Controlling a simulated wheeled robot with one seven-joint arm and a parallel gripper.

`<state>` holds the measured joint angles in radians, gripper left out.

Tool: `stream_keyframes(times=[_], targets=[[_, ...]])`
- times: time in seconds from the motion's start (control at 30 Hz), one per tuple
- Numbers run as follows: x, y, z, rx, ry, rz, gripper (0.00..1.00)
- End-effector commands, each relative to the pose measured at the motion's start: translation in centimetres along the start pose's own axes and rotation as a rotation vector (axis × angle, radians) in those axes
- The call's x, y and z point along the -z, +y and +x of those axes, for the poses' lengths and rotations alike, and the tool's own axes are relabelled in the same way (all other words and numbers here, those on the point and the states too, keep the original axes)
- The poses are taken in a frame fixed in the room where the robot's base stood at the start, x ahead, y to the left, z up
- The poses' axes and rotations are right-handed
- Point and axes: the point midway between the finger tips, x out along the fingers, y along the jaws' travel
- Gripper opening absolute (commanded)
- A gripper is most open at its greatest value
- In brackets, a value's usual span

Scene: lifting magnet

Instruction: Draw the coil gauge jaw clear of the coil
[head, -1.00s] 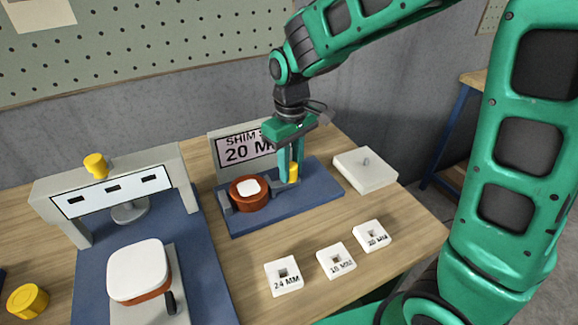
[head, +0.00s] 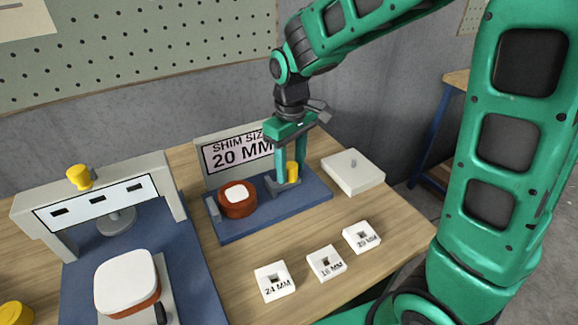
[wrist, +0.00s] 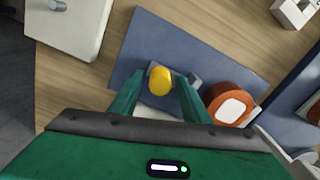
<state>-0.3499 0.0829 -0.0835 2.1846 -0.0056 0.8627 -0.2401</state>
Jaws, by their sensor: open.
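The coil (head: 238,208), a copper-brown ring with a white top, sits on the blue gauge base (head: 235,230) below a sign reading "SHIM SIZE 20 MM" (head: 238,151). The grey gauge jaw (head: 281,187) with its yellow knob (head: 293,173) stands to the right of the coil, with blue base showing between them. My gripper (head: 291,181) is open, its fingers down on either side of the knob. The wrist view shows the yellow knob (wrist: 160,81) between the spread fingers, and the coil (wrist: 229,101) apart from the jaw, beside one finger.
White shim blocks marked 24 MM (head: 274,292), 18 MM (head: 326,272) and 20 MM (head: 361,246) lie in front on the wooden table. A pale block with a peg (head: 352,175) is at right. A press frame (head: 30,208) with a white-topped coil (head: 127,276) stands left.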

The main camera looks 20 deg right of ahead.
Motion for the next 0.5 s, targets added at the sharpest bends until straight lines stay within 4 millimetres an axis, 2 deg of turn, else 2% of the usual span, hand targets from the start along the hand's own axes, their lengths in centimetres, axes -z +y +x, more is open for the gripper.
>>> stream_keyframes(times=[0.17,0.5], targets=[[0.1,0.1,-2.4,-0.001,0.005,0.000,0.42],[0.1,0.1,-8.4,-0.001,0.003,0.001,0.42]])
